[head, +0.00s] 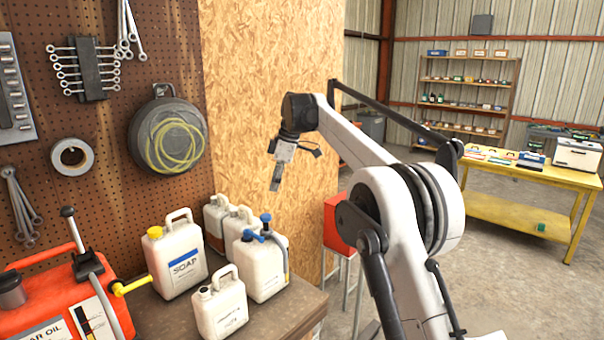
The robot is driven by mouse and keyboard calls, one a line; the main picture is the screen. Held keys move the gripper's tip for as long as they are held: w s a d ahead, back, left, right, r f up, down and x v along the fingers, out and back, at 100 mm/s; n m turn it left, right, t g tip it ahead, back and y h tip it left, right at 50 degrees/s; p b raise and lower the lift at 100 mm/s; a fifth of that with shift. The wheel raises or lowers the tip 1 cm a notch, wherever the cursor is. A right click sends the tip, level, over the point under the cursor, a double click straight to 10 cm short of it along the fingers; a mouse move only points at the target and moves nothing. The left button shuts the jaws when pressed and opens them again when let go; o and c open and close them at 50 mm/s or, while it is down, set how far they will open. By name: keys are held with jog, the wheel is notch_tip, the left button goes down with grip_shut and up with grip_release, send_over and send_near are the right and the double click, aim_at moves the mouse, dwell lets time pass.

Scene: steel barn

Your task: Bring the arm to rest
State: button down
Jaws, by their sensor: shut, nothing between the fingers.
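My gripper (275,183) hangs from the end of my white and black arm (360,150), pointing down in front of the chipboard panel. It is shut and empty, and it touches nothing that I can see. It is above the right part of the workbench (285,318), higher than the white jugs. The arm reaches up from the lower right and bends over toward the left.
White jugs, one a soap jug (175,262), and a red oil can (60,300) crowd the workbench. A pegboard (95,120) holds wrenches. A red box (340,222) stands beyond the bench. A yellow table (500,215) and shelf (465,95) are at back right, with open floor before them.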

jog(key=s+d+r+m+t+h+b, duration=0.1)
jog(key=s+d+m+t+b, duration=0.3)
jog(key=s+d, duration=0.6)
jog(key=s+d+r+m+b, duration=0.1)
jog(key=s+d+m+b, duration=0.2)
jog(key=s+d+m, duration=0.7)
jog(key=s+d+f+m+t+h+b, duration=0.1)
jog(key=s+d+f, duration=0.3)
jog(key=s+f, duration=0.7)
jog(key=s+d+f+m+t+h+b, duration=0.1)
jog(key=s+d+f+m+t+b, duration=0.1)
jog(key=s+f, duration=0.9)
jog(key=s+d+m+b, duration=0.1)
jog(key=s+d+b, duration=0.1)
jog(key=s, duration=0.5)
jog(key=shift+s+d+f, duration=0.15)
jog(key=shift+d+f, duration=0.05)
jog(key=shift+f, duration=0.1)
